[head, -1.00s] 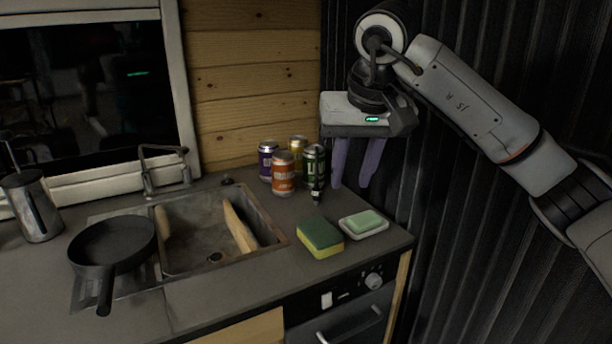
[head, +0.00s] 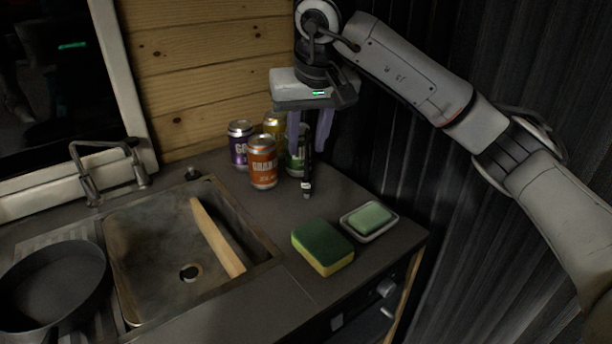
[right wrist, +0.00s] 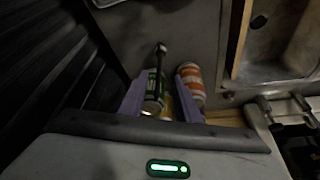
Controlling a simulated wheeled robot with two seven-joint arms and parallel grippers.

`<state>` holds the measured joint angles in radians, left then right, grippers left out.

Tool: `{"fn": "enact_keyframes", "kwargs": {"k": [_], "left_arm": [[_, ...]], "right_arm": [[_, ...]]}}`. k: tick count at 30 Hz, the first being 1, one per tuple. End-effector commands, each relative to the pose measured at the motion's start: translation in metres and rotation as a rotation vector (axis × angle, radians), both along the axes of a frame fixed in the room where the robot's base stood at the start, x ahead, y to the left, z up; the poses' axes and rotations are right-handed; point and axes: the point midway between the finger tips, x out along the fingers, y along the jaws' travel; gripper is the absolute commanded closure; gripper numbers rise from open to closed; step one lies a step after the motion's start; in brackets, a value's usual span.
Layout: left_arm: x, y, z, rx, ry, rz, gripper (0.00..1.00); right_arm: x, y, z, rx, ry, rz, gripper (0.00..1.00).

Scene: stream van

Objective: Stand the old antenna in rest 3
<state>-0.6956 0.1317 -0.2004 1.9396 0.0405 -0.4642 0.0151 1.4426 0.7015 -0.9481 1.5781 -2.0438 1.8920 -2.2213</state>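A slim dark upright piece (head: 307,178) shows in front of the green can, its pale-marked lower end near the worktop. It also shows in the right wrist view (right wrist: 161,56), in front of the green can. I cannot tell whether it is the old antenna. My right gripper (head: 306,150) hangs above the cans at the back right, its purple fingers apart. In the right wrist view the fingers (right wrist: 161,98) stand either side of the green can (right wrist: 153,90), with nothing clearly gripped. No numbered rest can be made out. My left gripper is out of view.
Orange (head: 262,163), purple (head: 240,150) and yellow cans (head: 273,123) cluster below my gripper. A sponge (head: 322,247) and soap dish (head: 370,222) lie in front. A sink (head: 150,250) holding a board and a pan (head: 50,285) are left. A dark ribbed wall stands close on the right.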

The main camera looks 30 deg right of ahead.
Motion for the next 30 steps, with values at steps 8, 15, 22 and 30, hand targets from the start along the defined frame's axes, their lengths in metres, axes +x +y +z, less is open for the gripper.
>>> {"fn": "enact_keyframes", "kwargs": {"k": [8, 15, 22, 30], "left_arm": [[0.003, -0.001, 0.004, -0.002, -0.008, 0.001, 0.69], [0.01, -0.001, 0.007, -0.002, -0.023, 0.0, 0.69], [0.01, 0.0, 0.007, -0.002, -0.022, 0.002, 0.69], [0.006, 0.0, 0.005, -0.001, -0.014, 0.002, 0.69]], "right_arm": [[0.005, -0.005, -0.04, 0.001, 0.004, 0.0, 0.71], [0.009, -0.005, -0.048, 0.0, 0.001, 0.002, 0.71], [0.009, -0.005, -0.048, 0.001, 0.001, 0.001, 0.92], [0.009, -0.005, -0.048, 0.001, 0.001, 0.001, 1.0]]}}
